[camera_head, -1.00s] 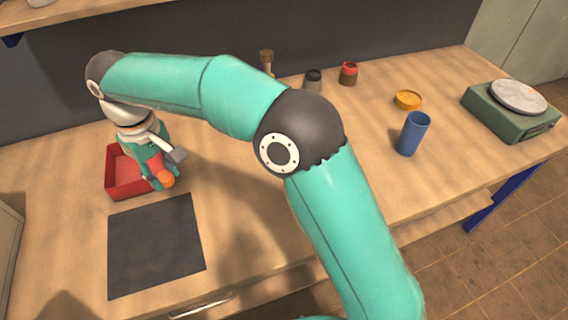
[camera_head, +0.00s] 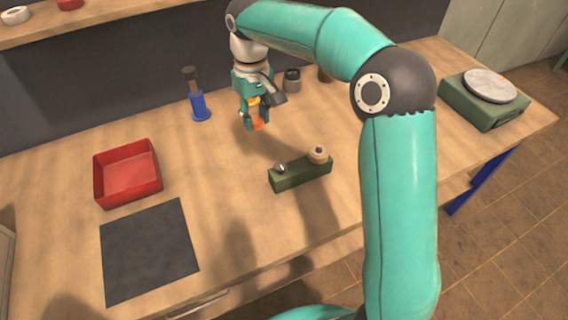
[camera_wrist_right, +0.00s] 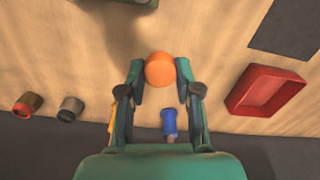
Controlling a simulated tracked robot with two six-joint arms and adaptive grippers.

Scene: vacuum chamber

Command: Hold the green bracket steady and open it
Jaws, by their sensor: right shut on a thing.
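The green bracket (camera_head: 300,175) is a dark green block lying on the bench in the head view. A silver bolt head stands at its left end and a tan round knob at its right end. My right gripper (camera_head: 254,120) is above the bench, behind and left of the bracket and apart from it. It is shut on an orange round piece (camera_wrist_right: 160,70), which shows between the fingertips in the right wrist view. Part of the bracket (camera_wrist_right: 140,2) shows at the top edge of that view. My left gripper is not in view.
A red tray (camera_head: 100,188) and a dark mat (camera_head: 150,250) lie to the left. A blue holder (camera_head: 200,107) with a dark-topped tool stands left of my right gripper. A grey jar (camera_head: 292,82) is behind. A green scale (camera_head: 480,107) stands right. My right arm hides some bench.

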